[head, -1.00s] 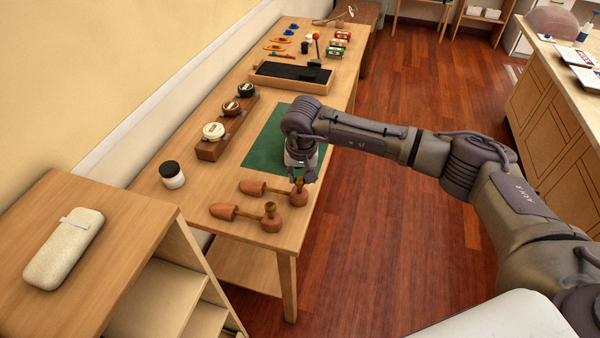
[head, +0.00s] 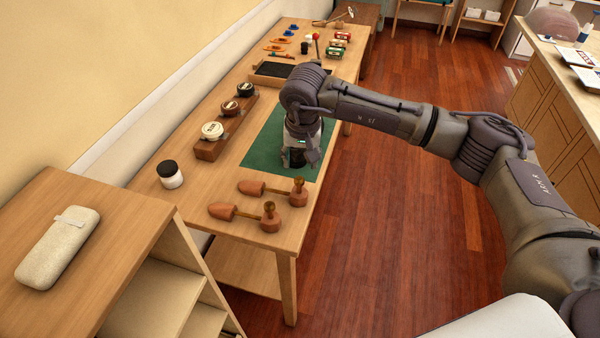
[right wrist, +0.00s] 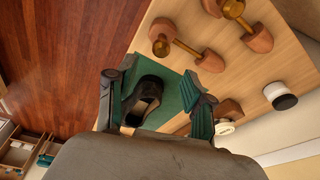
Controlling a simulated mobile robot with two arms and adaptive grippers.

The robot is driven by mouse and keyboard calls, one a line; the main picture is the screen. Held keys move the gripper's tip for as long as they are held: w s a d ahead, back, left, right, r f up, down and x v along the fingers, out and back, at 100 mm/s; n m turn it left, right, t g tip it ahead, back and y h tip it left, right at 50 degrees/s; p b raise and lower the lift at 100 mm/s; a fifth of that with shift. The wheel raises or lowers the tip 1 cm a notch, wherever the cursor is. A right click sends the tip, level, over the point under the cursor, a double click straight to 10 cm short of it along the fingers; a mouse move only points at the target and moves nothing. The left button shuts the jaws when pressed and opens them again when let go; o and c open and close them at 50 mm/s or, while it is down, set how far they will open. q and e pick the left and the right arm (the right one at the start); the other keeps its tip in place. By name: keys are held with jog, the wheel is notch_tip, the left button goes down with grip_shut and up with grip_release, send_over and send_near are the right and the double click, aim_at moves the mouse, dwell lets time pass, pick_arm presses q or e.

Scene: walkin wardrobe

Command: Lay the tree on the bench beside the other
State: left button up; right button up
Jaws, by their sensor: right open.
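Two wooden shoe trees lie side by side on the bench (head: 232,175). The nearer tree (head: 222,211) and the farther tree (head: 252,188) each have a tapered toe piece, a metal rod and a heel block with a knob. Both also show in the right wrist view, one tree (right wrist: 211,61) closer to the jaws and the other (right wrist: 258,39) beyond it. My right gripper (head: 302,162) is open and empty above the green mat (head: 262,150), apart from both trees. A black shoe (right wrist: 144,100) on the mat shows between its fingers in the right wrist view. My left gripper is not in view.
A black-lidded white jar (head: 171,175) stands near the wall. A wooden holder with several round tins (head: 212,131) and a dark tray (head: 287,74) lie farther along the bench. A cabinet with a pale case (head: 60,247) is at the left. Bare bench surrounds the trees.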

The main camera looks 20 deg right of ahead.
jog(key=r, duration=0.2)
jog(key=s+r+b, duration=0.1)
jog(key=r, duration=0.2)
jog(key=shift+s+a+r, duration=0.1)
jog(key=shift+r, duration=0.15)
